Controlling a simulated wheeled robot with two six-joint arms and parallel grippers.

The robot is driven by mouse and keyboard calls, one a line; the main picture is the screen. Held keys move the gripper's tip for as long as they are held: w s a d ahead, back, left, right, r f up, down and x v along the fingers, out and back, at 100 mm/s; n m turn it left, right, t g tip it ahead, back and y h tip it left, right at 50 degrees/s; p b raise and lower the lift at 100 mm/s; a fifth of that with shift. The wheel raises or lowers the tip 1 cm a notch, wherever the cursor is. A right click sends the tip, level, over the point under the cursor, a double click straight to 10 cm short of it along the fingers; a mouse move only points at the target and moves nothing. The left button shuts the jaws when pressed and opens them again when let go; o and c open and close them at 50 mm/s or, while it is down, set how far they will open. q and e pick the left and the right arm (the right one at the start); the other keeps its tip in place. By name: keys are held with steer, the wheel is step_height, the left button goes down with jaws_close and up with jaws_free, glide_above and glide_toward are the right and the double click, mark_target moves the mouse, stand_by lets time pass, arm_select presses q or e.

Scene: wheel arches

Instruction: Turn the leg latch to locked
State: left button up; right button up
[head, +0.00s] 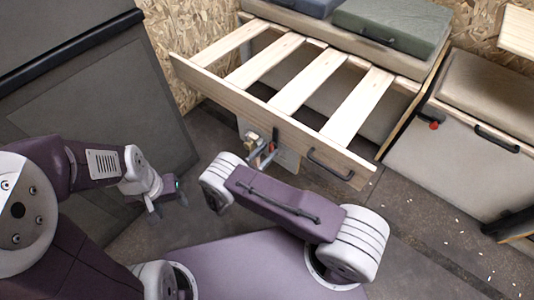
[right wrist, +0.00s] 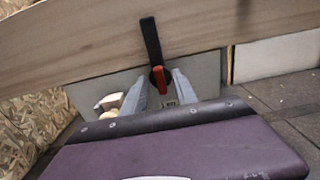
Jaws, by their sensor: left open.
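The leg latch (right wrist: 160,80) has a red handle on a dark pivot, mounted on a grey plate (right wrist: 205,75) under the wooden front rail. In the head view the latch (head: 268,152) shows small below the rail, partly hidden by my right wrist. My right gripper (right wrist: 160,84) has its two grey fingers apart, one on each side of the red handle; I see no clear contact. A black bar (right wrist: 150,40) stands upright above the handle across the rail. My left gripper (head: 170,205) is open and empty, low at the left, well away from the latch.
The slatted pull-out frame (head: 235,97) extends over the floor, with a black handle (head: 330,165) on its front rail. A brass-coloured fitting (head: 250,142) sits just left of the latch. A cushioned bench (head: 450,150) stands at right, and a dark panel (head: 110,100) at left.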

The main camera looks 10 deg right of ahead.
steer(key=shift+w+d, duration=0.1)
jaws_close()
stand_by(1.4)
